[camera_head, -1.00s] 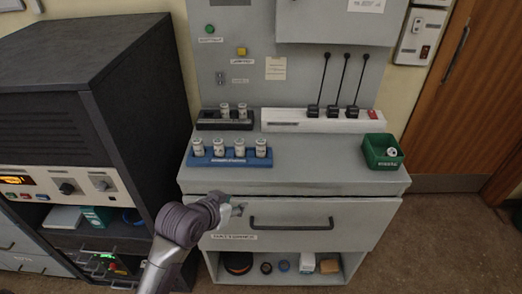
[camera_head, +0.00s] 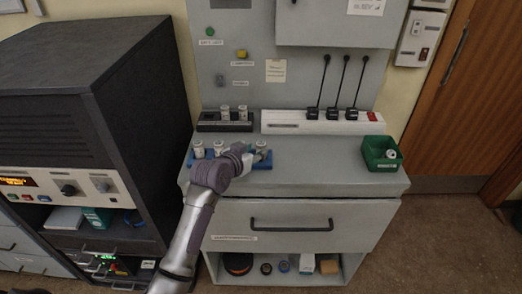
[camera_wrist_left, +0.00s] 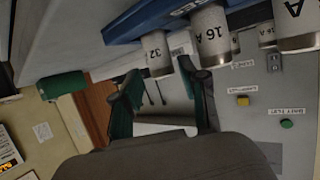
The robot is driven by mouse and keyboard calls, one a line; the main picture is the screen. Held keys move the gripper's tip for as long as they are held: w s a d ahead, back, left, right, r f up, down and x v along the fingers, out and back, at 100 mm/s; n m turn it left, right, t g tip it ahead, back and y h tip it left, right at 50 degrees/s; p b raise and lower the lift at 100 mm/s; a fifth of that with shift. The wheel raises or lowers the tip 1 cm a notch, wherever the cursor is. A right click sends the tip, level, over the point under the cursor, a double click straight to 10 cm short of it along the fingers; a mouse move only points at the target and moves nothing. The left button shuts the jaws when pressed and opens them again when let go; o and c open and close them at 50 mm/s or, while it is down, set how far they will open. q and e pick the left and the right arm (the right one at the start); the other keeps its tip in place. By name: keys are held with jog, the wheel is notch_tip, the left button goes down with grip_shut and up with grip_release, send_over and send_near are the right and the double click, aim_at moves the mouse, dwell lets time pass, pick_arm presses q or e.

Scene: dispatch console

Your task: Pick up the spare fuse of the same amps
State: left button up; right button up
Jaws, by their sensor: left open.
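The blue rack (camera_head: 262,165) stands on the cabinet top with several white-grey fuses in it. A fuse marked 32 (camera_wrist_left: 157,54) and a fuse marked 16 A (camera_wrist_left: 210,36) show in the left wrist view; another (camera_wrist_left: 296,24) shows only its "A". My left gripper (camera_head: 252,156) is open at the right part of the rack, by the rightmost fuse (camera_head: 262,148), and its arm partly hides the rack. In the left wrist view its fingers (camera_wrist_left: 160,78) are spread, with the 32 fuse just beyond the gap. My right gripper does not show.
A dark holder (camera_head: 210,126) with two fuses stands behind the rack. A white strip (camera_head: 290,124) with black levers lies to its right. A green bin (camera_head: 378,163) holds a white item at the right edge. The cabinet top (camera_head: 320,160) between rack and bin is clear.

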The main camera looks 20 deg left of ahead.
aim_at(259, 149)
pick_arm(q)
jog(key=p+x, duration=0.1)
jog(key=x, duration=0.4)
jog(key=shift+s+f, duration=0.15)
jog(key=shift+a, duration=0.1)
jog(key=shift+s, duration=0.1)
grip_shut()
